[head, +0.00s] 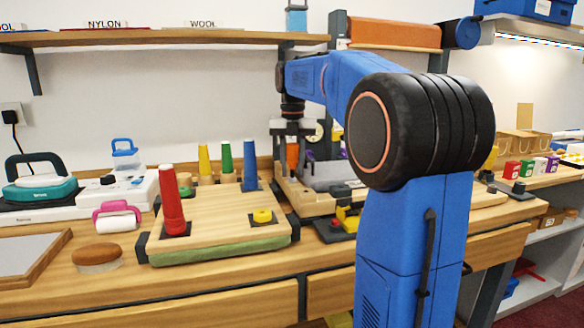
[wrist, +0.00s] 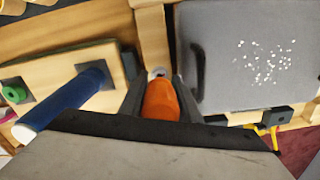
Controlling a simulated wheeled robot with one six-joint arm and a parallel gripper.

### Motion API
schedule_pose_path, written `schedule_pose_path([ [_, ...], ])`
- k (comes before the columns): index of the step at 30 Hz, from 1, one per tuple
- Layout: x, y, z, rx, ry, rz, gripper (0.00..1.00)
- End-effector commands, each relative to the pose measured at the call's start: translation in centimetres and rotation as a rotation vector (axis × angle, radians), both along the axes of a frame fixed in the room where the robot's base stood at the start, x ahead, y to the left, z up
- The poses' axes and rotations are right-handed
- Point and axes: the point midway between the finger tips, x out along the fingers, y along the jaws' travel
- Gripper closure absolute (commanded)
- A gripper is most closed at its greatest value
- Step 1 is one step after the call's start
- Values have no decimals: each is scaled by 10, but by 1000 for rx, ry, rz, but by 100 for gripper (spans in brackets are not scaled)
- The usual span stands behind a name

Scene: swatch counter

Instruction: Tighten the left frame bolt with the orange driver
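My gripper (wrist: 158,98) points down over the left side of the wooden frame (wrist: 153,40); it also shows in the head view (head: 292,150). Its two dark fingers are closed on the sides of the orange driver (wrist: 161,100), whose orange handle shows in the head view (head: 292,156). A small grey round piece, which looks like the left frame bolt (wrist: 158,72), shows on the wooden strip just beyond the driver. I cannot tell whether the driver's tip touches it; the tip is hidden.
A blue cone (wrist: 65,105) stands close left of my gripper. A grey panel (wrist: 235,55) with white specks lies right of it. Red (head: 170,200), yellow (head: 204,160) and green (head: 227,158) cones stand on the left side of the counter. A shelf (head: 160,37) hangs above.

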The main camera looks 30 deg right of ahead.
Motion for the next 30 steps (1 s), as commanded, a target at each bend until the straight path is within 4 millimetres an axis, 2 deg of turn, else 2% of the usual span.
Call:
schedule_pose_path([
  [2,1,-3,0,-5,-3,-3,62],
  [3,1,-3,0,-5,-3,-3,73],
  [6,1,-3,0,-6,-2,-4,94],
  [13,1,-3,0,-6,-2,-57,94],
  [30,0,-1,-1,-3,0,-625,94],
])
